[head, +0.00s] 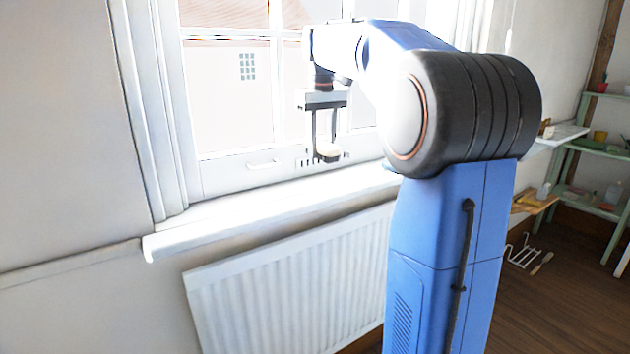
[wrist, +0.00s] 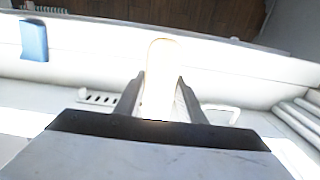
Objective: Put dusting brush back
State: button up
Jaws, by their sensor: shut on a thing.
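My gripper (head: 323,152) is in front of the window, above the white sill, with its fingers pointing down. It is shut on a pale, rounded thing, which I take to be the dusting brush (head: 329,150). I cannot identify the brush's own place in these views.
The white window sill (head: 240,213) runs below the gripper and looks clear, with a radiator (head: 290,285) under it. A white window handle (head: 264,164) projects from the frame. Green shelves (head: 597,147) with small items and a wooden tray (head: 535,203) are at right.

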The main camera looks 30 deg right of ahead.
aim_at(322, 143)
notch_tip(322, 143, down, 9)
jog(key=shift+r, duration=0.1)
dwell(0.4)
jog(key=o, duration=0.9)
notch_tip(322, 143, up, 12)
jog(key=shift+f, duration=0.1)
jog(key=s+a+f+t, duration=0.1)
jog(key=s+a+f, duration=0.4)
jog(key=s+f, duration=0.4)
jog(key=s+a+f+t, duration=0.2)
jog(key=s+a+f, duration=0.3)
jog(key=s+f, duration=0.4)
jog(key=s+a+f+t, duration=0.1)
jog(key=s+a+f, duration=0.4)
jog(key=s+f, duration=0.4)
jog(key=shift+s+a+f+t, duration=0.15)
jog(key=shift+s+a+t, duration=0.05)
jog(key=shift+s, duration=0.65)
jog(key=shift+s+a+f+t, duration=0.1)
jog(key=shift+s+a+t, duration=0.1)
jog(key=shift+s, duration=0.65)
